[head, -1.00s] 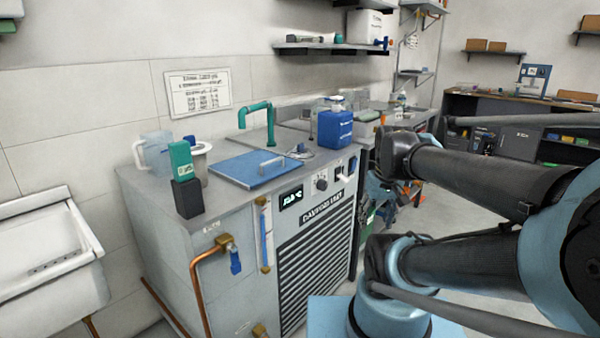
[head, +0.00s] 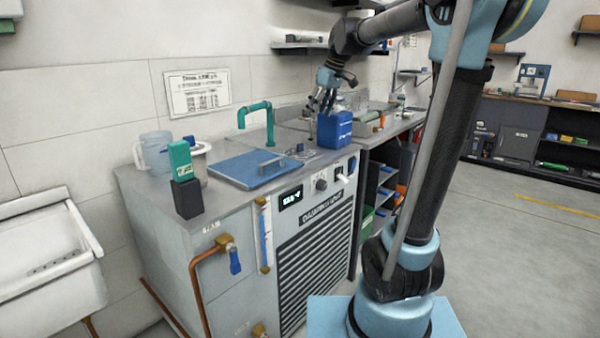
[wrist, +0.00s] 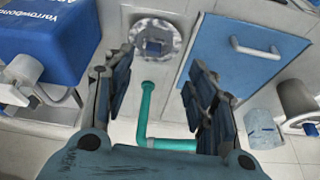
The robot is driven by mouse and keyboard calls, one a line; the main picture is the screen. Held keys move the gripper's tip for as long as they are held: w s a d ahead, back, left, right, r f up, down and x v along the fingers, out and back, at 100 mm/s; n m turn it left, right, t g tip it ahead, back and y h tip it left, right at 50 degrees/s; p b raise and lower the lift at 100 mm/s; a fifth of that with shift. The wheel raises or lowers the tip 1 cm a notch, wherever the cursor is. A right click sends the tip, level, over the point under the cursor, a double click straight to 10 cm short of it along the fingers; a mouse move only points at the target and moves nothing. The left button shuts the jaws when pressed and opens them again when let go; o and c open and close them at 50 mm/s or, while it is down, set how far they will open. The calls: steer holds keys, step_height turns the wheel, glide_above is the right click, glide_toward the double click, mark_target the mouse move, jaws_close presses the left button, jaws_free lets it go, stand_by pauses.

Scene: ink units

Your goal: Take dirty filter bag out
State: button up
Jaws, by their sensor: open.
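My gripper (head: 325,105) is open and empty above the back of the counter, behind the blue container in the head view. In the wrist view its two fingers (wrist: 153,78) are spread wide. Between and beyond them is a round, grey-rimmed opening (wrist: 156,22) in the countertop, with something small and bluish inside. I cannot tell whether that is the dirty filter bag. A blue lid with a metal handle (wrist: 240,55) lies beside the opening; it also shows in the head view (head: 240,170).
A blue lettered container (head: 334,130) stands on the counter (head: 145,187), beside the opening (wrist: 45,40). A teal pipe (head: 268,120) rises behind the lid. A shelf (head: 300,45) hangs above.

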steer(key=w+a+r, duration=0.1)
steer(key=w+a, duration=0.1)
glide_above(301, 144)
steer(key=d, duration=0.1)
steer(key=shift+n, duration=0.4)
steer(key=f, duration=0.7)
steer(key=s+f, duration=0.1)
steer(key=f, duration=0.2)
steer(key=shift+d+f, duration=0.1)
steer(key=shift+f, duration=0.2)
steer(key=shift+d+x, duration=0.1)
steer(key=shift+x, duration=1.35)
steer(key=shift+d+x, duration=0.15)
steer(key=shift+x, duration=1.3)
steer(key=shift+w, duration=0.1)
jaws_close()
